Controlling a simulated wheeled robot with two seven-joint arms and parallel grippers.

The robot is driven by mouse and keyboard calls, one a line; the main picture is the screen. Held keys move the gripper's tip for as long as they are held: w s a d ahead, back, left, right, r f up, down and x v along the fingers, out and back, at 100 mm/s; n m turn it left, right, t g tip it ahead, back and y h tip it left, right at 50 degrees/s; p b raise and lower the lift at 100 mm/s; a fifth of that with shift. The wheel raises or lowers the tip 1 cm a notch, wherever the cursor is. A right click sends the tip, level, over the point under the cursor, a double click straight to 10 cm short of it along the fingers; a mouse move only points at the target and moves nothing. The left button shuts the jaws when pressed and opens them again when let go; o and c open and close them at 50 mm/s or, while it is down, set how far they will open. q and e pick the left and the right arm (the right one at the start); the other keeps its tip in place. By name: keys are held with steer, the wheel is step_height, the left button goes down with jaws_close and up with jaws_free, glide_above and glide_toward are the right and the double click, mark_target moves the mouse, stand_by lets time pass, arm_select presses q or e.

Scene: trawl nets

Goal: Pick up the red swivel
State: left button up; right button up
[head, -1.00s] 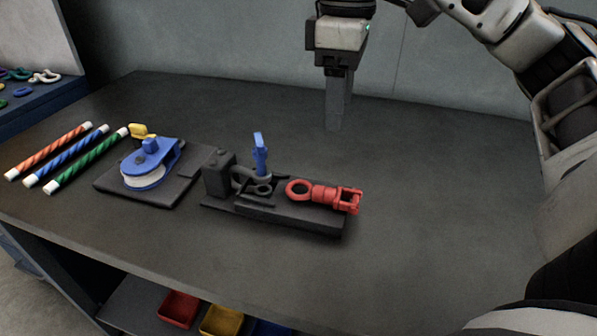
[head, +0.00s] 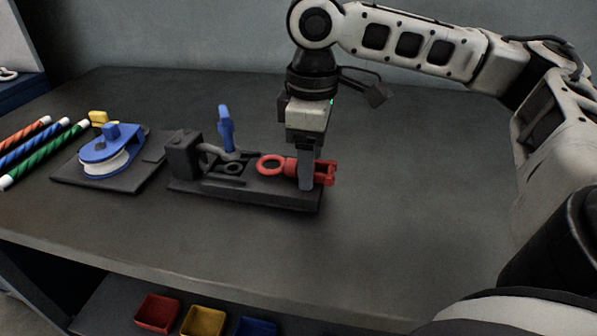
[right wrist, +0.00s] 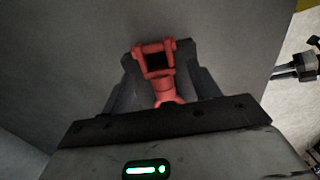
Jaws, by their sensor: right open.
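The red swivel (head: 273,165) lies on the right part of a black fixture (head: 245,197) on the table, its ring to the left and its forked end to the right. My right gripper (head: 306,182) points down over the swivel's right half, its fingers hiding part of the body. In the right wrist view the swivel's fork and body (right wrist: 157,62) show between the two open fingers of the right gripper (right wrist: 160,75). I cannot tell whether a finger touches it. My left gripper is not in view.
A black block (head: 183,155) and an upright blue handle (head: 226,128) stand on the fixture's left part. A blue pulley (head: 105,150) sits on a plate further left, beside several striped rods (head: 45,152). Coloured bins (head: 203,321) stand below. The table's right side is clear.

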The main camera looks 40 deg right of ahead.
steer(key=shift+f, duration=0.4)
steer(key=c, duration=1.1)
steer(key=shift+r, duration=0.1)
jaws_close()
steer(key=shift+r, duration=0.1)
